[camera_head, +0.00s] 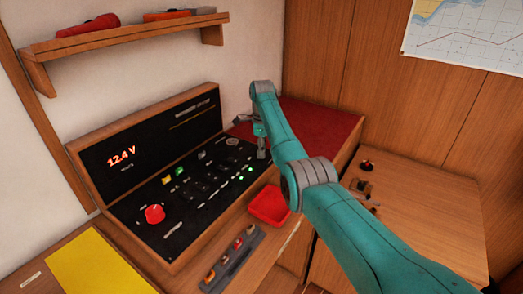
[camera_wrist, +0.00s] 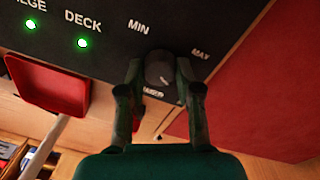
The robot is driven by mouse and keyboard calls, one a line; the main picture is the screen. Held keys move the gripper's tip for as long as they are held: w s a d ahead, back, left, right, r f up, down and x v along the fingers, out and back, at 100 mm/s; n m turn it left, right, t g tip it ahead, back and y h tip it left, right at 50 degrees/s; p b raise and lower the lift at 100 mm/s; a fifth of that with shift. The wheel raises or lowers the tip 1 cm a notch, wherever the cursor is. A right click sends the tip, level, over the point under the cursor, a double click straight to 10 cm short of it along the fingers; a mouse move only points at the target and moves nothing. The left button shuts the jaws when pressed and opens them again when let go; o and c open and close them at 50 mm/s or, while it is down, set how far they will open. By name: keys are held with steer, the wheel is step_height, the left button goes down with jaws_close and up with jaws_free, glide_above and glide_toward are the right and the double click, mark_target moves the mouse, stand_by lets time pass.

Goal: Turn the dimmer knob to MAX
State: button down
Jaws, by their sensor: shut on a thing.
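The dimmer knob (camera_wrist: 158,66) is dark and round, on the black panel in the wrist view. The label MIN (camera_wrist: 138,27) is above and left of it, and MAX (camera_wrist: 201,53) is to its right. My gripper (camera_wrist: 160,76) is shut on the knob, one finger on each side. A small pale label (camera_wrist: 153,92) shows just below the knob. I cannot tell for sure which way the knob's pointer faces. In the head view my gripper (camera_head: 262,152) is at the panel's right end and hides the knob.
The black switch panel (camera_head: 135,210) has a red knob (camera_head: 155,213) and lit green lights. A red tray (camera_head: 269,205) sits in front of it. A red surface (camera_head: 310,125) lies to the right. A shelf (camera_head: 125,38) hangs above. A wooden counter (camera_head: 425,205) is at right.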

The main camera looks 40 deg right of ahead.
steer(key=c, duration=0.8)
jaws_free()
steer(key=r, duration=1.2)
steer(key=shift+w+d, duration=0.2)
steer(key=shift+w, duration=0.05)
steer(key=shift+s+f, duration=0.1)
